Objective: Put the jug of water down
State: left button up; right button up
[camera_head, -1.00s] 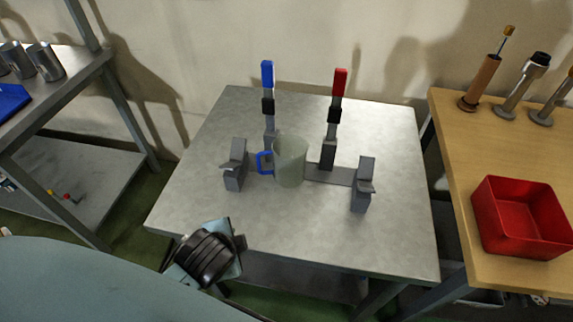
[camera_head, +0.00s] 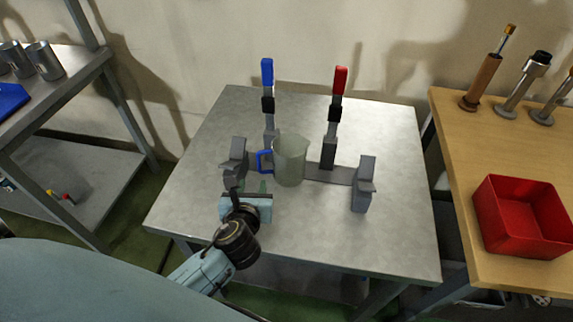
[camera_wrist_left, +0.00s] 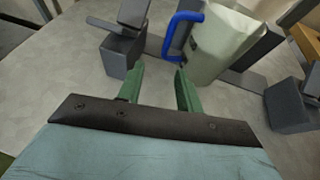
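The jug (camera_head: 290,163) is a pale translucent grey-green vessel with a blue handle (camera_head: 262,163) on its left side. It stands upright on the metal table at the grey bar of the fixture; its exact base contact is hard to tell. In the left wrist view the jug (camera_wrist_left: 220,45) and its blue handle (camera_wrist_left: 178,35) lie just beyond my fingers. My left gripper (camera_head: 250,187) is open and empty, in front of the handle and apart from it. Its two green fingers also show in the left wrist view (camera_wrist_left: 159,70). My right gripper is not in view.
The metal table (camera_head: 300,235) is clear at its front right. Grey end blocks flank the fixture, left (camera_head: 235,160) and right (camera_head: 363,185). Blue (camera_head: 268,90) and red (camera_head: 338,95) handled clamps rise behind the jug. A red bin (camera_head: 520,220) sits on the wooden table.

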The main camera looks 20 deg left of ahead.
aim_at(259, 170)
pick_arm(q)
jog(key=x, duration=0.4)
jog(key=shift+w+b, duration=0.15)
jog(key=shift+b, duration=0.15)
jog(key=x, duration=0.1)
jog(key=b+x, duration=0.1)
jog(key=x, duration=0.2)
jog(key=shift+w+d+f, duration=0.1)
jog(key=shift+w+d, duration=0.1)
jog(key=shift+w, duration=0.1)
jog(key=shift+w+a+f, duration=0.1)
jog(key=shift+w, duration=0.15)
grip_shut()
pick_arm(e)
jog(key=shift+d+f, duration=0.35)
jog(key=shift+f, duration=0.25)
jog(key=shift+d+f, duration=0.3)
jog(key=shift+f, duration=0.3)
